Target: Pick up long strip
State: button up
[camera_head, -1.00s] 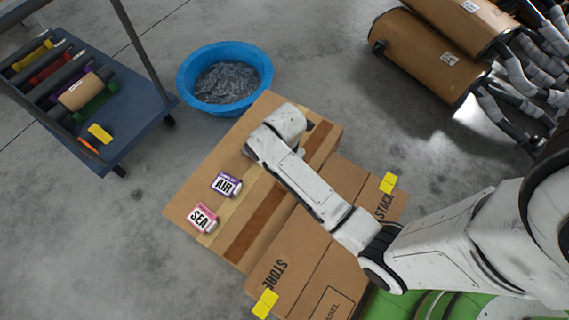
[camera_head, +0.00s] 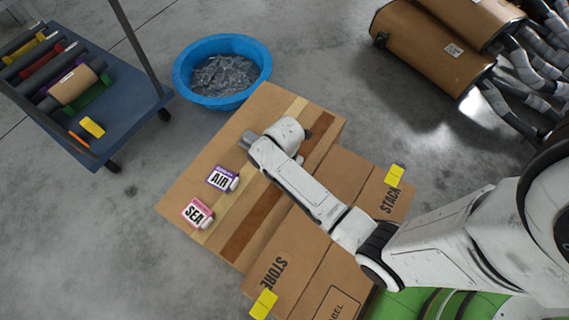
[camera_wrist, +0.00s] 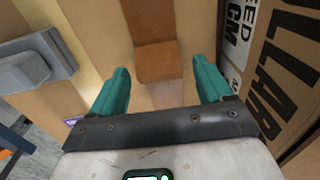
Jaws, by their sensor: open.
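A long dark brown strip (camera_head: 252,233) runs along the top of the large cardboard box, with my arm crossing above its middle. A paler tan strip (camera_head: 208,232) runs parallel on its left. I cannot tell which one is the task's strip, or whether either is loose. In the wrist view, my gripper (camera_wrist: 160,66) is open, its two teal fingers apart with nothing between them. A brown piece (camera_wrist: 155,62) shows beyond the fingertips, roughly between them. In the head view, my arm hides the fingers.
Tags reading AIR (camera_head: 221,179) and SEA (camera_head: 197,213) lie on the large box (camera_head: 180,195). A labelled carton (camera_head: 300,265) adjoins it. A blue basin (camera_head: 222,101) stands behind, a cart (camera_head: 125,115) at left, mufflers (camera_head: 425,45) at upper right. A grey block (camera_wrist: 25,70) shows in the wrist view.

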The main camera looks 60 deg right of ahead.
jog(key=c, duration=1.1)
